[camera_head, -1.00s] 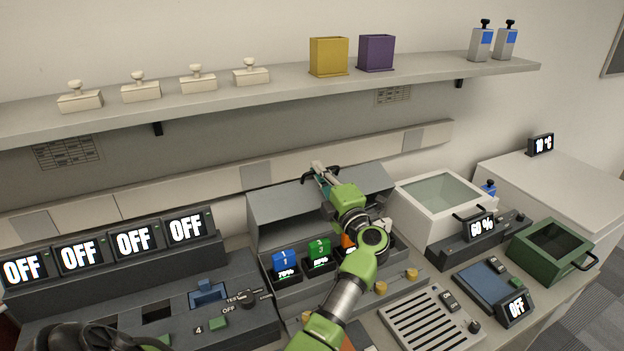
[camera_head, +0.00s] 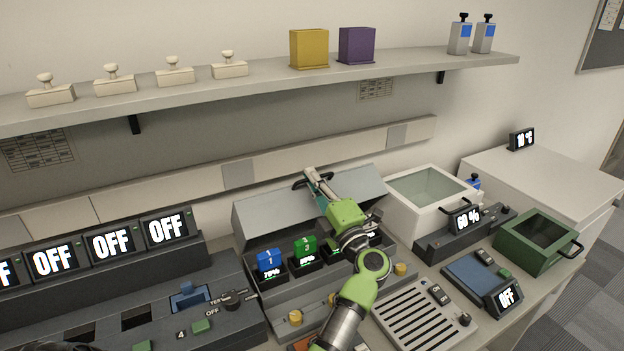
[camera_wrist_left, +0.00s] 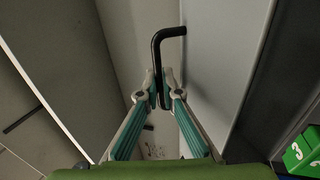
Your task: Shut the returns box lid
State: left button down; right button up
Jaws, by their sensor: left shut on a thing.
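A grey hinged lid (camera_head: 275,212) with a black bar handle (camera_head: 300,185) stands raised and tilted over a grey box holding numbered blue and green packs (camera_head: 305,250). I cannot tell from any label whether this is the returns box. My left gripper (camera_head: 313,178) is shut on the black handle at the lid's upper edge. In the left wrist view, the fingers (camera_wrist_left: 165,95) close around the bent black handle (camera_wrist_left: 158,55), beside the pale lid panel (camera_wrist_left: 215,55). My left arm hides part of the lid and the packs on its right. My right gripper is not in view.
A white box (camera_head: 405,222) with a glass top and a green open box (camera_head: 535,243) with a handle stand to the right. A slotted grey unit (camera_head: 425,318) lies in front. A shelf (camera_head: 270,78) with stamps and cups runs above. Dark OFF displays (camera_head: 110,243) stand left.

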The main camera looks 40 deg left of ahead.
pick_arm(q)
jog(key=c, duration=2.5)
grip_release()
jog(key=shift+f, duration=0.1)
jog(key=shift+c, duration=0.2)
